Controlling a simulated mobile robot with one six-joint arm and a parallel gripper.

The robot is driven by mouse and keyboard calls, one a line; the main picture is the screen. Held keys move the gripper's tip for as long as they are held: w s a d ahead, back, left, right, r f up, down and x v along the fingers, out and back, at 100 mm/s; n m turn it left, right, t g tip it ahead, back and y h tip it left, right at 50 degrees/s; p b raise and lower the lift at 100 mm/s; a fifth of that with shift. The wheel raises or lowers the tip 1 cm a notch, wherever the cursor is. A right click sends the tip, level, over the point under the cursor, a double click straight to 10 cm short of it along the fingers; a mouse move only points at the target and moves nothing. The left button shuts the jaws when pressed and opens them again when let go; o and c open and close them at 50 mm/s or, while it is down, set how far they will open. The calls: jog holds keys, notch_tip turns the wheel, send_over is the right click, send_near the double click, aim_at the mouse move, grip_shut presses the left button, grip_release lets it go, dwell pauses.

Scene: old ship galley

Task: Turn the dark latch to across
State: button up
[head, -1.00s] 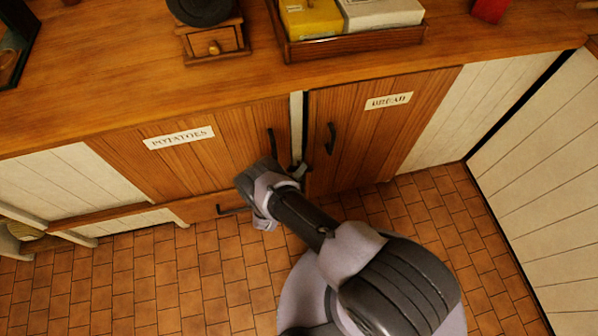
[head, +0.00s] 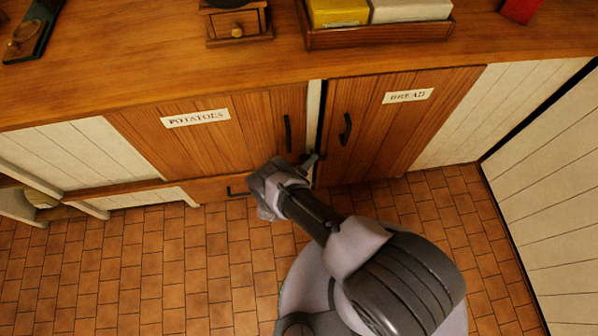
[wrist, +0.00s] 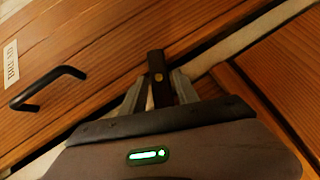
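The dark latch (wrist: 156,62) is a short bar with a brass pivot, at the pale strip (head: 314,105) between two wooden doors. In the wrist view it points up the picture, at a clear angle to the diagonal strip. My gripper (wrist: 160,84) is at the latch, with one finger on each side of it. The fingers are close to its sides; whether both press on it I cannot tell. In the head view my gripper (head: 306,165) is low at the gap between the doors and hides most of the latch.
The potatoes door (head: 215,135) and bread door (head: 395,120) look closed, each with a dark handle. A drawer (head: 222,188) with a handle is below left. The counter (head: 130,75) above holds a grinder and a tray (head: 380,36) of boxes. Tiled floor (head: 170,265) is open at left.

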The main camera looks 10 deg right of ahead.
jog(key=p+v, duration=0.4)
jog(key=v, duration=1.2)
jog(key=shift+r, duration=0.1)
